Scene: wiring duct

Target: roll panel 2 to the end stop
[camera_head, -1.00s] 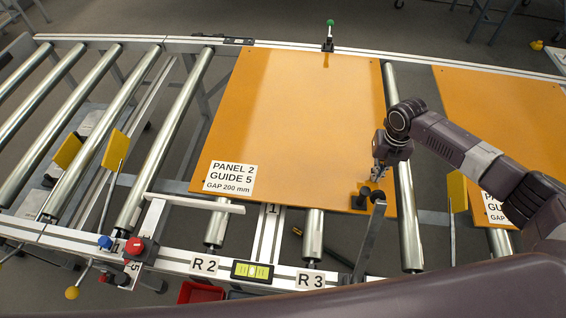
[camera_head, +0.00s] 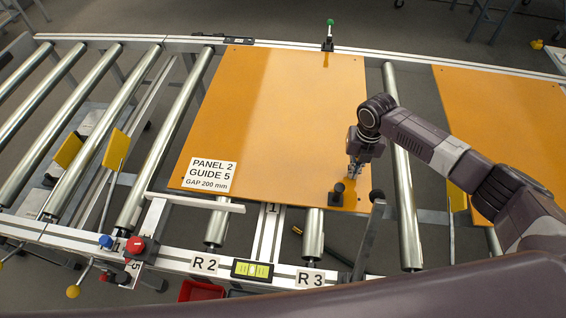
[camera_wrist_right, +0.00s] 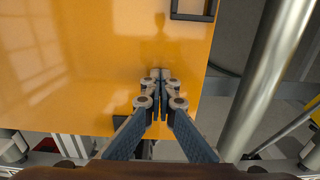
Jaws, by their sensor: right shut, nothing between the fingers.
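Panel 2 (camera_head: 270,115) is a flat orange board lying on the rollers, with a label (camera_head: 208,176) at its front left corner. It also fills the left of the right wrist view (camera_wrist_right: 70,60). Contact cannot be told. My left gripper is out of view. I cannot tell which part is the end stop.
Bare rollers (camera_head: 85,125) lie to the left. A red knob (camera_head: 136,246) and a pale bar (camera_head: 195,202) are at the front rail. A green-topped post (camera_head: 329,36) stands at the back rail. Another orange panel (camera_head: 500,120) lies to the right, partly behind my arm.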

